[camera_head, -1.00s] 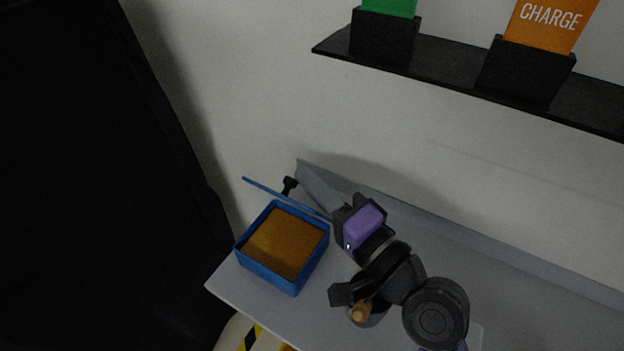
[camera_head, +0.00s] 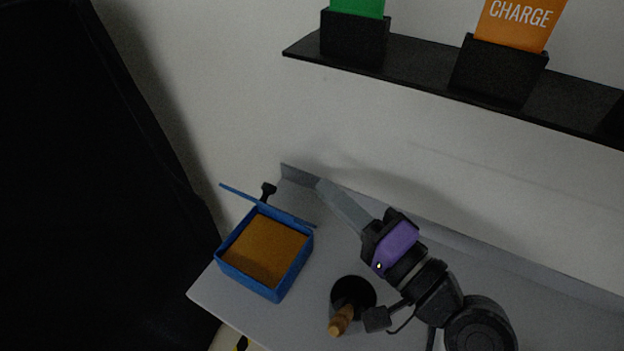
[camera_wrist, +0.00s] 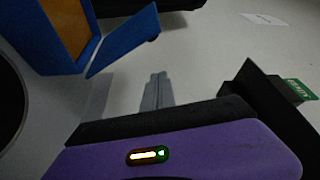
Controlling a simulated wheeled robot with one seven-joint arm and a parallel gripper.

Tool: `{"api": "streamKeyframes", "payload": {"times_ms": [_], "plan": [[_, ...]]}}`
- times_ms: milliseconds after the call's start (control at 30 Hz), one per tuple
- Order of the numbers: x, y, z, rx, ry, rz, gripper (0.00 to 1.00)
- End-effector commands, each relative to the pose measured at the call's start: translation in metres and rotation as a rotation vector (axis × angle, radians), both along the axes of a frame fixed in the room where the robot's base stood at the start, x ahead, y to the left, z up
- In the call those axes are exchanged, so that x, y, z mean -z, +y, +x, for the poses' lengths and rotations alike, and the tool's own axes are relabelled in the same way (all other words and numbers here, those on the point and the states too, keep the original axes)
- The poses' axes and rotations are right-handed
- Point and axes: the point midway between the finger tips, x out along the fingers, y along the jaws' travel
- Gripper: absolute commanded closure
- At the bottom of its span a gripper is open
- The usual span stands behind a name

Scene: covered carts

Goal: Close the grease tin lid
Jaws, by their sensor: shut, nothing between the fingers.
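The grease tin (camera_head: 249,281) is a blue square box with a brown-orange filling, on the left part of the grey cart top. Its blue lid (camera_head: 268,204) stands open along the tin's far side. In the wrist view the tin (camera_wrist: 50,58) is at the upper left, with the lid (camera_wrist: 124,40) as a slanted blue panel. My gripper (camera_head: 325,187) is shut and empty, right of the lid and apart from it, near the back edge of the cart top. Its grey fingers (camera_wrist: 158,78) show together in the wrist view.
A dark round container (camera_head: 341,287) with a wooden-handled thing (camera_head: 340,322) stands right of the tin, near my arm. A raised rim (camera_head: 440,232) runs along the back. A black shelf (camera_head: 420,75) with card holders hangs above. Dark cloth fills the left.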

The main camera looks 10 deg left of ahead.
Motion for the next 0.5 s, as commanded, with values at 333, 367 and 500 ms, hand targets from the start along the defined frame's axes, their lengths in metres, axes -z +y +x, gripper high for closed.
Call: {"api": "streamKeyframes", "payload": {"times_ms": [333,367,500], "plan": [[-0.008,-0.019,-0.018,-0.008,-0.009,0.0,0.71],[-0.018,-0.019,-0.016,-0.01,-0.02,0.001,0.65],[-0.059,-0.013,0.014,-0.04,-0.03,-0.012,0.58]]}}
